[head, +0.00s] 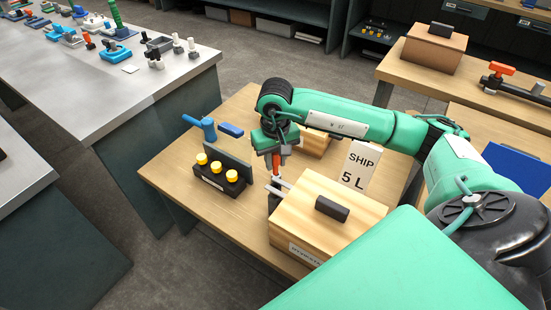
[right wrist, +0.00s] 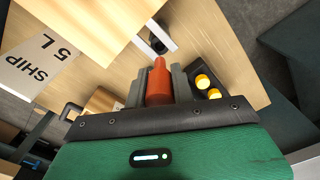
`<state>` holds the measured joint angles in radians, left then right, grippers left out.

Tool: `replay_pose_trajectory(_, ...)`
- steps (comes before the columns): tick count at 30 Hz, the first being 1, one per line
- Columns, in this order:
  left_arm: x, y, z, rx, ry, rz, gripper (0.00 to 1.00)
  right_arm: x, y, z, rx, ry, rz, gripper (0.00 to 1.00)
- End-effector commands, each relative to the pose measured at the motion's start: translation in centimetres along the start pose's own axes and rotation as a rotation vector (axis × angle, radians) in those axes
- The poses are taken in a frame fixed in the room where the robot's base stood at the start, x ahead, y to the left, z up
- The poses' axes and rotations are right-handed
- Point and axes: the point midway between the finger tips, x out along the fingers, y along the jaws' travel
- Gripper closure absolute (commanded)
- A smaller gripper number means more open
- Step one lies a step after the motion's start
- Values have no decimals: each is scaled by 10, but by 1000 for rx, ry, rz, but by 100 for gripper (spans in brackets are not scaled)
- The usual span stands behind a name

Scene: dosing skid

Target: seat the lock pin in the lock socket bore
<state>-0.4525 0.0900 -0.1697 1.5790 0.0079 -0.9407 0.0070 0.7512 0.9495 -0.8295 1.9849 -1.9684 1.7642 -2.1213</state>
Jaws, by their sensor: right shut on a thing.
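The lock pin is an orange-red pin (right wrist: 159,82) with a rounded tip. My right gripper (right wrist: 159,88) is shut on it, one grey finger on each side. In the head view the pin (head: 276,162) hangs below the right gripper (head: 273,155), pointing down. A dark block (head: 273,202), which looks like the lock socket, stands at the left side of the wooden box, beneath the pin. In the right wrist view the dark block (right wrist: 155,38) lies just beyond the pin tip. I cannot tell whether the tip touches it, and the bore is not clear. My left gripper is not in view.
A lidded wooden box (head: 350,228) stands right of the dark block, with a "SHIP 5 L" card (head: 359,165) behind. A black rack with yellow knobs (head: 219,180) is on the left, a blue valve-like part (head: 200,127) behind it. The table's front left is bare.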

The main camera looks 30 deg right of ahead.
Motion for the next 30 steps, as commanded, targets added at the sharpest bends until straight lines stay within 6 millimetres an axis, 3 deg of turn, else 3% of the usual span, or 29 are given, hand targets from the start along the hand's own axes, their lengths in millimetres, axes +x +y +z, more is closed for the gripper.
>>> replay_pose_trajectory(30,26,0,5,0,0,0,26,27,0,0,0,0,0,100)
